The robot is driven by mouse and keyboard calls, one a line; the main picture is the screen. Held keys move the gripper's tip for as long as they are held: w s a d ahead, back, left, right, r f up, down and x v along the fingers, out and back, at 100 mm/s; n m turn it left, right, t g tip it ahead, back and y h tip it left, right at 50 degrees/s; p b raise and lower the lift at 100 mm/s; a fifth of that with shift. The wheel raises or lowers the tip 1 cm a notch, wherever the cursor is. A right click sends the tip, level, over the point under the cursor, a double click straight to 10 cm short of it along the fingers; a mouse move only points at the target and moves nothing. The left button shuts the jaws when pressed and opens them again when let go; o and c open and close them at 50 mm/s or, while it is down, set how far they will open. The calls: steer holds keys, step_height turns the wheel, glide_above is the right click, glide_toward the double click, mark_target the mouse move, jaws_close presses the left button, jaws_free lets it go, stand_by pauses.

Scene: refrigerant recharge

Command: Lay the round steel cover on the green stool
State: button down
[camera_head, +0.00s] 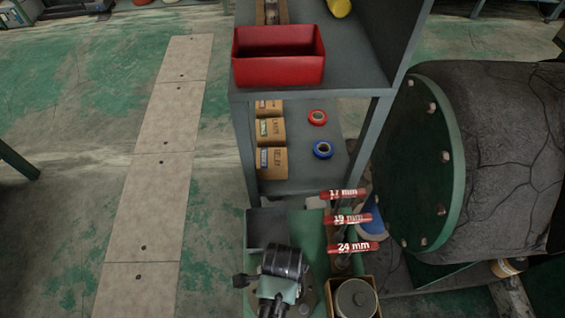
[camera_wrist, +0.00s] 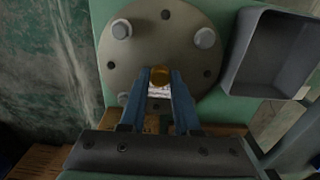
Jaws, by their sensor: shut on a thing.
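A round steel cover (camera_wrist: 145,50) shows in the wrist view, flat against a green surface (camera_wrist: 235,105). It has several holes around its rim, some with bolt heads in them. My gripper (camera_wrist: 160,88) is in front of its lower middle, with its blue fingers shut on a small brass-coloured piece (camera_wrist: 160,74). I cannot tell whether that piece is fixed to the cover. A pale patch shows between the fingers. In the head view, part of a steel disc (camera_head: 308,300) shows beside my arm, which hides the rest. I cannot identify the green stool for certain.
A grey open box (camera_wrist: 266,52) is right of the cover. In the head view, a grey shelf holds a red bin (camera_head: 278,58), cartons (camera_head: 271,132) and tape rolls (camera_head: 323,149). A large dark tank (camera_head: 490,150) stands right. A pale floor strip (camera_head: 155,180) lies left, clear.

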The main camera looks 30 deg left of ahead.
steer(key=shift+w, duration=0.1)
steer(key=c, duration=0.6)
jaws_free()
steer(key=shift+c, duration=0.2)
steer(key=shift+r, duration=0.1)
step_height(320, 180, up, 12)
steer(key=p, duration=0.4)
steer(key=shift+p, duration=0.3)
